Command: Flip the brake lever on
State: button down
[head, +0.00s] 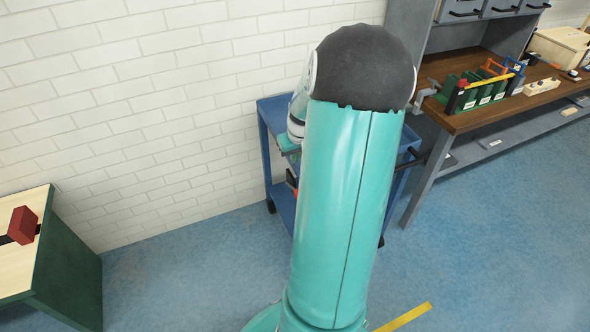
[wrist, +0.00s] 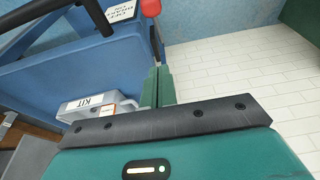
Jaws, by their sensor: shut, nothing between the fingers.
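The blue cart (head: 276,118) stands against the brick wall behind my raised arm, which hides much of it. In the wrist view the cart (wrist: 45,75) fills the left side. A red rounded knob (wrist: 150,8) shows at the top edge of the wrist view, by a dark bar at the cart's edge; it appears to be the brake lever's end, though its full shape is cut off. My gripper (wrist: 158,86) is shut and empty, its green fingers together. The fingertips are below the knob in the picture, with a visible gap between them.
A workbench (head: 455,118) with green bins stands at the right. A table with a red block (head: 23,225) is at the left. Blue floor is clear around the cart's front.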

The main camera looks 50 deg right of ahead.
send_over(292, 187)
notch_tip(292, 187, down, 9)
jog(key=shift+f, duration=0.15)
jog(key=f, duration=0.1)
jog(key=s+f, duration=0.1)
jog(key=f, duration=0.1)
jog(key=shift+s+a, duration=0.35)
jog(key=shift+a, duration=0.05)
